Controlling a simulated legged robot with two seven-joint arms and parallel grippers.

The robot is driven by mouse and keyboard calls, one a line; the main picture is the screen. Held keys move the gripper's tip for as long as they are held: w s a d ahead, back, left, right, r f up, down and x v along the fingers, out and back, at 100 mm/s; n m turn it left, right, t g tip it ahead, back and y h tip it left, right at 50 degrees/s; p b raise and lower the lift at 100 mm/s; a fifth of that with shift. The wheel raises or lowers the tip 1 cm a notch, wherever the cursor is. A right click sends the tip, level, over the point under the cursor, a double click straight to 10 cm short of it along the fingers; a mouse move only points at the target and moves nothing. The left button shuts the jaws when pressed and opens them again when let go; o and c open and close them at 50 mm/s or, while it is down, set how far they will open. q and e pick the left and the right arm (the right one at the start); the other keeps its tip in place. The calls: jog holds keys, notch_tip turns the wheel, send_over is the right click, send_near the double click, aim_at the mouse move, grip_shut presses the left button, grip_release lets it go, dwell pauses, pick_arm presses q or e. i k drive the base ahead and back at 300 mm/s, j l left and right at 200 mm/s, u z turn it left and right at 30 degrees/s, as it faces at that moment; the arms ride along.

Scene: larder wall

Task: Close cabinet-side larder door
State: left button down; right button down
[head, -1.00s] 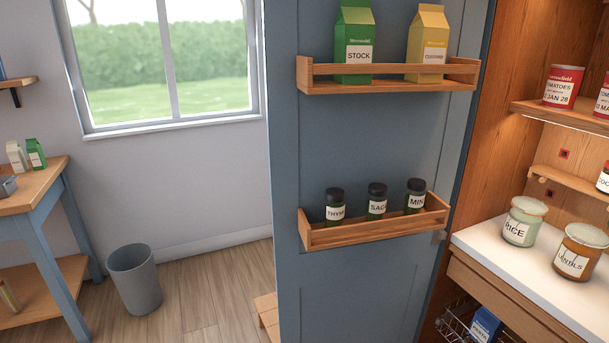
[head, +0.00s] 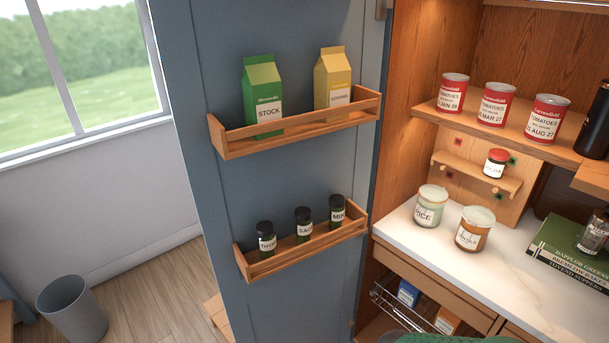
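The blue larder door (head: 290,185) stands open on the left of the wooden larder (head: 500,45), with its inner face towards me. Its upper wooden rack (head: 300,130) holds a green STOCK carton (head: 264,95) and a yellow carton (head: 333,78). Its lower rack (head: 305,250) holds dark-capped spice jars, THYME (head: 266,240), one reading SA... (head: 304,226) and one reading MIN... (head: 337,212). The door's hinge side is by the larder's left wall; its free edge is at the left. Neither of my grippers is in view.
A grey bin (head: 72,308) stands on the floor left of the door. A wooden piece (head: 220,318) shows by the door's lower edge.

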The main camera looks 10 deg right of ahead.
aim_at(306, 292)
jog(key=i+j+z, duration=0.5)
jog(key=j+z, duration=0.25)
jog(key=j, duration=0.25)
jog(key=i+j+z, duration=0.15)
jog(key=j+z, duration=0.25)
jog(key=j, duration=0.15)
jog(key=j+z, duration=0.35)
jog(key=j, duration=0.3)
jog(key=j+z, duration=0.4)
jog(key=j, duration=0.25)
jog(key=k+j+z, duration=0.1)
jog(key=j+z, duration=0.3)
jog(key=j, duration=0.2)
jog(key=k+j+z, duration=0.2)
jog(key=j+z, duration=0.15)
jog(key=j, duration=0.25)
jog(key=k+j+z, duration=0.25)
jog(key=j+z, duration=0.15)
jog(key=j, duration=0.15)
